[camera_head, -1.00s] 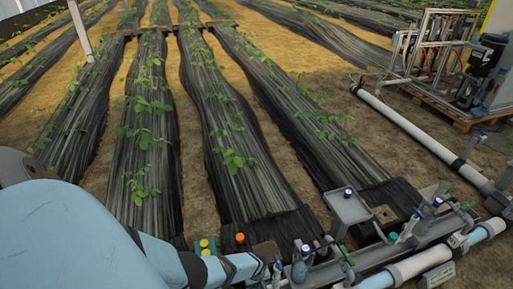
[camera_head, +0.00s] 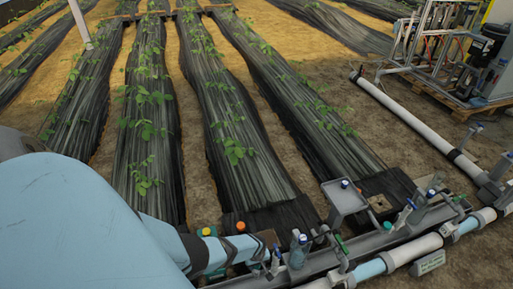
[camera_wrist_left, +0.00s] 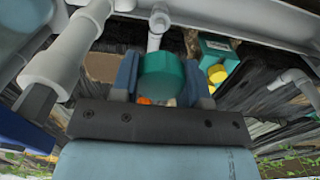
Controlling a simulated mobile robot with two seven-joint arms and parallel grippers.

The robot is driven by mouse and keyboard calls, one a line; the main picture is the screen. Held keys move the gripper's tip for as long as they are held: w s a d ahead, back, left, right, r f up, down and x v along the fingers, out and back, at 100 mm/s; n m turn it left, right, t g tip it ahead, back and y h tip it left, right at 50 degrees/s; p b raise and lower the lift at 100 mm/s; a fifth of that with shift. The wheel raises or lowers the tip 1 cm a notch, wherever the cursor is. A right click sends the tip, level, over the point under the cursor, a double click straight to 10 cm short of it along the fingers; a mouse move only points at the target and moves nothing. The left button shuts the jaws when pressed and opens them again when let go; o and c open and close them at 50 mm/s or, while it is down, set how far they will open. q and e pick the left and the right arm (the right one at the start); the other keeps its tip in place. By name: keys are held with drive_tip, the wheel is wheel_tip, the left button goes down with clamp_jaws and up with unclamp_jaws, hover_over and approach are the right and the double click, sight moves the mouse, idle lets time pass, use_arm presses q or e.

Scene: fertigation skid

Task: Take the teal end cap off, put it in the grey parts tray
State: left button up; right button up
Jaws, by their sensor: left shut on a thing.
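The teal end cap (camera_wrist_left: 161,76) sits between the two blue fingers of my left gripper (camera_wrist_left: 160,82) in the left wrist view. The gripper is shut on it. A pale pipe fitting (camera_wrist_left: 157,24) lies just beyond the cap; I cannot tell whether the cap still touches it. In the head view my left gripper (camera_head: 272,262) is low in the middle, and the cap is not clearly visible there. The grey parts tray (camera_head: 336,203) is to the right of the gripper, raised above the rail, with a small blue-topped item at its back edge. My right gripper is not in view.
A grey rail (camera_head: 385,243) with valves and pale pipes (camera_head: 415,246) runs along the lower right. Blue-topped fittings (camera_head: 299,250) stand between gripper and tray. A teal box (camera_wrist_left: 217,48) with yellow pieces is beside the gripper. Planted black-covered beds lie beyond.

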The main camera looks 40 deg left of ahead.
use_arm(q)
wheel_tip(320, 180, up, 9)
drive_tip(key=p, duration=0.7)
drive_tip(key=shift+f+p, duration=0.1)
drive_tip(key=shift+p, duration=0.2)
wheel_tip(320, 180, up, 10)
drive_tip(key=p, duration=1)
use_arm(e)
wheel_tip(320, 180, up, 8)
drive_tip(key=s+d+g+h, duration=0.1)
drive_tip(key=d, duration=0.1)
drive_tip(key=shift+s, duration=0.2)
